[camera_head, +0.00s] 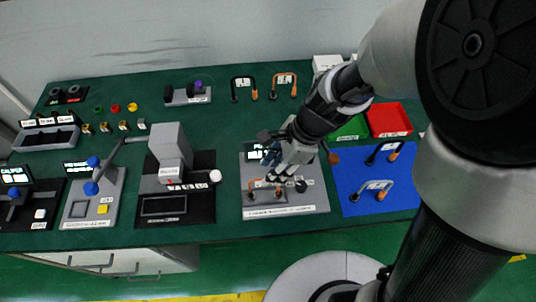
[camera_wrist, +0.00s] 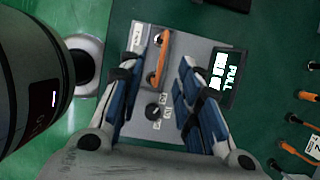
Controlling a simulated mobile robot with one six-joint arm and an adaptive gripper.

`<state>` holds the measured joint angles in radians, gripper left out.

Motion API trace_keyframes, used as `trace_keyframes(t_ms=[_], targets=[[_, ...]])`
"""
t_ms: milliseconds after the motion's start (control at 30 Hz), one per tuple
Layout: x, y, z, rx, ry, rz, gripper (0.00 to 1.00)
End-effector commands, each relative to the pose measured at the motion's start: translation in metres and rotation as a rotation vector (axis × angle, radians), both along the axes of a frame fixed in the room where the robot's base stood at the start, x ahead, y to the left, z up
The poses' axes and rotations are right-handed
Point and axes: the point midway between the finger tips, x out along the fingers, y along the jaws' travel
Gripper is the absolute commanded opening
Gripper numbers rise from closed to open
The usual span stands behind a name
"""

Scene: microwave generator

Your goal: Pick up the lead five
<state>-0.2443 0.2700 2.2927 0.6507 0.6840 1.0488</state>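Several lead pieces with black and orange ends are in view, but I cannot read which label says five. One lead (camera_wrist: 158,62), with its orange part showing, sits on the grey pull tester (camera_wrist: 178,45). In the head view it is partly hidden at the tester (camera_head: 318,195). My gripper (camera_wrist: 160,66) is open over the tester, its blue-padded fingers on either side of the orange part; I cannot tell whether they touch it. In the head view my gripper (camera_head: 280,177) points down. Two leads (camera_head: 376,190) (camera_head: 384,152) stand on the blue mat (camera_head: 352,175).
Two more leads (camera_head: 244,88) (camera_head: 284,82) stand at the back of the green table (camera_head: 215,120). A red tray (camera_head: 390,118) and a green tray (camera_head: 352,128) lie at the right. A grey press-like machine (camera_head: 170,150) stands left of the tester.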

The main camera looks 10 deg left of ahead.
Motion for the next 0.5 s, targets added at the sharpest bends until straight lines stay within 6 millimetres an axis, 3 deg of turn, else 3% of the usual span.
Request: trace_keyframes(t_ms=[100,367,500], targets=[[-0.002,0.006,-0.017,0.0,0.001,0.002,0.32],[-0.002,0.01,-0.029,0.0,0.0,0.002,0.32],[-0.002,0.016,-0.05,0.0,0.001,0.002,0.32]])
